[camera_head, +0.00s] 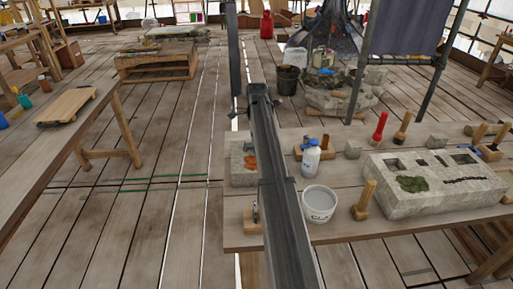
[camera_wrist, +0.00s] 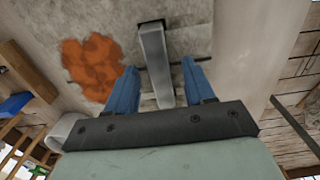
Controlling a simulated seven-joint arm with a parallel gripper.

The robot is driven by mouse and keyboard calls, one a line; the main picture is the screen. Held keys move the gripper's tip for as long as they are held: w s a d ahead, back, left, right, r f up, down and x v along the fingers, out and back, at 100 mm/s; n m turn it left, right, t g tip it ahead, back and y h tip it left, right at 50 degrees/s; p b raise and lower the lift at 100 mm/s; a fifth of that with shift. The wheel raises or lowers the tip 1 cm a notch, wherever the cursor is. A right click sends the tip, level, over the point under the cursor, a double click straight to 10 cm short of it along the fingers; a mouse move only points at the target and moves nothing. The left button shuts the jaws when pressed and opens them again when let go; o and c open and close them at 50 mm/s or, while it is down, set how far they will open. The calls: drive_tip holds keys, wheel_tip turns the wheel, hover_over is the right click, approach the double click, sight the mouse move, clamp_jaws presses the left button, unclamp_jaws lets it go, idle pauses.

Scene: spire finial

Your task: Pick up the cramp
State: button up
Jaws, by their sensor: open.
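The cramp (camera_wrist: 156,62) is a grey metal bar with a short bent end at the top of the wrist view. It lies over a pale stone slab (camera_wrist: 110,22) with an orange patch. My gripper (camera_wrist: 160,78) is open, with one blue finger on each side of the cramp and a visible gap to each. I cannot tell how far the fingertips reach down past the bar. In the head view, the stone slab (camera_head: 238,172) is partly hidden behind a dark beam, and I cannot make out the cramp or my fingers there.
The table holds a white bucket (camera_head: 320,205), a white bottle (camera_head: 311,160), a wooden-handled tool (camera_head: 364,200) and a large carved stone block (camera_head: 440,195). A small wooden block (camera_head: 252,222) sits at the table's left edge. Open plank floor lies to the left.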

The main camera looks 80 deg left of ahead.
drive_tip(key=shift+c, duration=0.2)
clamp_jaws()
drive_tip(key=shift+r, duration=0.1)
idle(0.4)
